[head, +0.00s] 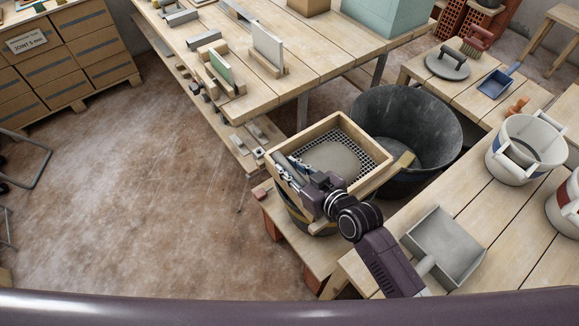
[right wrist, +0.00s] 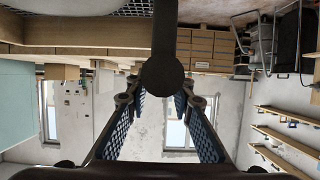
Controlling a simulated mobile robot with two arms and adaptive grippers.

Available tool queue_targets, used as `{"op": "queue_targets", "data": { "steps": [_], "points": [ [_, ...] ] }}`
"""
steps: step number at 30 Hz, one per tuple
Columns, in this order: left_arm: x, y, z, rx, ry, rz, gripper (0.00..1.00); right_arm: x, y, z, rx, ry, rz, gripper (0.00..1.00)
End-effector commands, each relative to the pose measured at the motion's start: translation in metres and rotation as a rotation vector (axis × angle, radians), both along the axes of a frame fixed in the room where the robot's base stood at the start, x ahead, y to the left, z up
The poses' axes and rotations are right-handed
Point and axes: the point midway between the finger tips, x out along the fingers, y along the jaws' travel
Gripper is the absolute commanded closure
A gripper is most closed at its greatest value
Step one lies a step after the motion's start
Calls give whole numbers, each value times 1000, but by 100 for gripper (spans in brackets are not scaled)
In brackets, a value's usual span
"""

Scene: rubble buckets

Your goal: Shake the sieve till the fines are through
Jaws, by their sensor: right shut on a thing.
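The sieve (head: 371,141) is a square wooden frame with a dark mesh bottom. A round grey patch of fines (head: 331,159) lies on the mesh. The sieve is over a dark bucket (head: 291,213), most of which it hides. My right gripper (head: 288,172) is shut on the near left side of the sieve frame. In the right wrist view the gripper (right wrist: 160,95) shows its two fingers, with wood and mesh at the top edge. My left gripper is in neither view.
A large black tub (head: 425,110) stands right behind the sieve. A grey scoop (head: 445,245) and white buckets (head: 522,150) are on the right bench (head: 400,222). A long worktable (head: 318,60) is behind. The floor (head: 130,190) at left is clear.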

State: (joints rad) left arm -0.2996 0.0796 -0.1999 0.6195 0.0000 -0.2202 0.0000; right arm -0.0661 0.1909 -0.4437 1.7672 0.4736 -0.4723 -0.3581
Motion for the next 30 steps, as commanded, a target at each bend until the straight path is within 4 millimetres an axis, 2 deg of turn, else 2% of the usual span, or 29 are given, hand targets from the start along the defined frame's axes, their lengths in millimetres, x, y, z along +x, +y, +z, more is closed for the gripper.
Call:
{"op": "queue_targets", "data": {
  "steps": [4, 12, 21, 22, 26, 30],
  "points": [
    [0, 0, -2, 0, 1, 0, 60, 4, -5, -1, -3, -2, 0, 100],
    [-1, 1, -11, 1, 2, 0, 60, 24, -33, -1, -3, -3, 1, 100],
    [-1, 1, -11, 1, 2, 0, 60, 25, -34, 0, 0, 1, 0, 100],
    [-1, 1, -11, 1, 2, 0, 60, 24, -34, 0, 0, 1, 0, 77],
    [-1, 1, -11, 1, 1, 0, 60, 24, -34, 0, -1, 1, 0, 62],
    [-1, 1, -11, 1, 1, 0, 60, 24, -34, 0, -1, 1, 0, 61]
  ]
}}
